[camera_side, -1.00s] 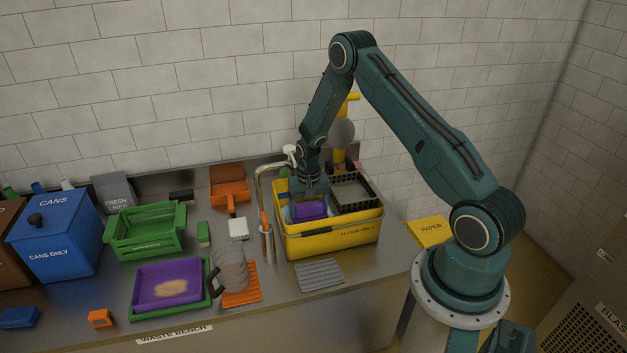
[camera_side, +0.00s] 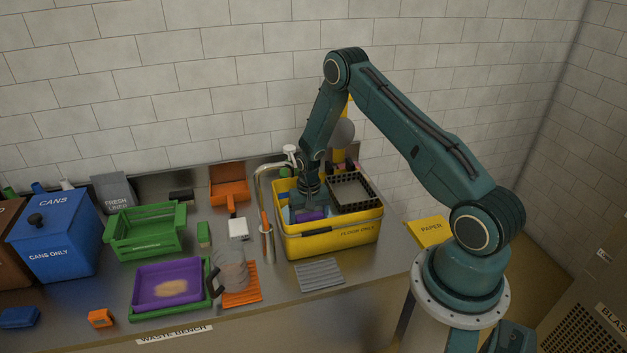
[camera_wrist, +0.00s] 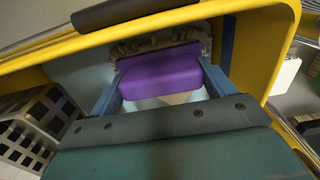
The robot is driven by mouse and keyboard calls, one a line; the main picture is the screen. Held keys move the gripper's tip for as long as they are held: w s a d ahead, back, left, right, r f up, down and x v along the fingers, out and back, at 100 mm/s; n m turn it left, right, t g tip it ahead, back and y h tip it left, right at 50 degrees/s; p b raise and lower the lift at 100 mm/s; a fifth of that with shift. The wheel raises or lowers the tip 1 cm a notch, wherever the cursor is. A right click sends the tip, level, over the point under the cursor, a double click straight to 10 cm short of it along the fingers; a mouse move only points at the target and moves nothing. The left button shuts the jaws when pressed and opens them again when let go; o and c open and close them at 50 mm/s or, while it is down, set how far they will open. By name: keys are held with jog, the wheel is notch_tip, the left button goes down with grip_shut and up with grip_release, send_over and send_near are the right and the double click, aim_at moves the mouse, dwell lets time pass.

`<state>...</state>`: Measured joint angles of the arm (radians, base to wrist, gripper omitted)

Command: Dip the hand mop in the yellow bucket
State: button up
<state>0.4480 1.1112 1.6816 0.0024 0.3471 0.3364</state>
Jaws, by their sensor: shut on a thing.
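The yellow bucket (camera_side: 322,243) stands on the bench, marked "FLOOR ONLY". My gripper (camera_side: 308,208) reaches down inside its left part. It is shut on the purple block of the hand mop (camera_wrist: 160,70), with one blue finger at each side in the wrist view. A greyish fringe shows along the mop's far edge in that view. In the side view only a purple strip of the mop (camera_side: 310,216) shows below the rim, and its underside is hidden. Pale blue liquid or lining shows around it; I cannot tell which, nor whether the mop touches it.
A dark perforated wringer basket (camera_side: 352,190) fills the bucket's right part. A metal tap (camera_side: 262,190) and a steel holder (camera_side: 267,243) stand close to its left. A grey ribbed mat (camera_side: 319,275) lies in front. A purple tray (camera_side: 172,283) sits further left.

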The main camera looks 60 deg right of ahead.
aim_at(309, 214)
jog(key=shift+f, duration=1.05)
dwell(1.1)
notch_tip(309, 214, up, 18)
dwell(2.7)
jog(key=shift+a+r, duration=0.1)
dwell(1.0)
jog(key=s+a+r+n, duration=0.1)
jog(key=a+n, duration=0.3)
jog(key=a, duration=0.6)
jog(key=s+a+r+n, duration=0.1)
jog(key=a+n, duration=0.4)
jog(key=a, duration=0.5)
jog(key=shift+s+a+r, duration=0.25)
jog(key=shift+a+r, duration=0.05)
jog(key=shift+r, duration=0.1)
